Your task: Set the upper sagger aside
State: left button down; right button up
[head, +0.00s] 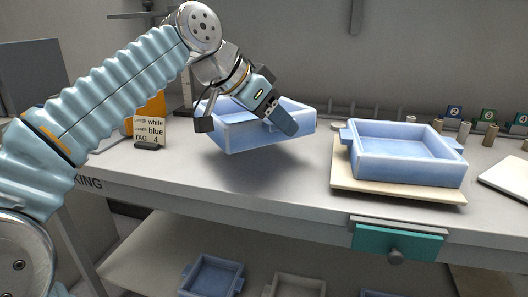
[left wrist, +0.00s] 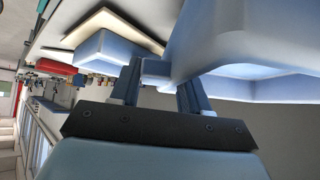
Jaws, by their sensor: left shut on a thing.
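A blue sagger (head: 240,133), an open square box, is held tilted above the grey bench by my left gripper (head: 279,117). The gripper is shut on it, and a shadow lies on the bench beneath. In the left wrist view the fingers (left wrist: 157,88) close on a lug of the held sagger (left wrist: 225,45). A second blue sagger (head: 405,165) stands upright and empty on a cream board (head: 398,192) at the right; it also shows in the left wrist view (left wrist: 98,47). My right gripper is in neither view.
A tag card (head: 149,131) reading upper white, lower blue, tag 4 stands at the left. Small pegs and numbered markers (head: 487,115) line the back right. A white slab (head: 508,178) lies at the right edge. More saggers (head: 212,276) sit on the lower shelf.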

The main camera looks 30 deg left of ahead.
aim_at(222, 121)
pick_arm(q)
jog(key=a+f, duration=0.1)
jog(key=w+a+f, duration=0.1)
jog(key=f, duration=0.1)
jog(key=shift+a, duration=0.15)
jog(key=f, duration=0.2)
jog(key=a+f+b, duration=0.1)
jog(key=shift+w+a+f, duration=0.1)
jog(key=shift+w+f, duration=0.1)
jog(key=shift+f, duration=0.55)
jog(key=c, duration=0.5)
grip_release()
jog(key=shift+f, duration=0.1)
jog(key=shift+c, duration=0.2)
jog(key=p+v, duration=0.1)
jog(key=v, duration=1.1)
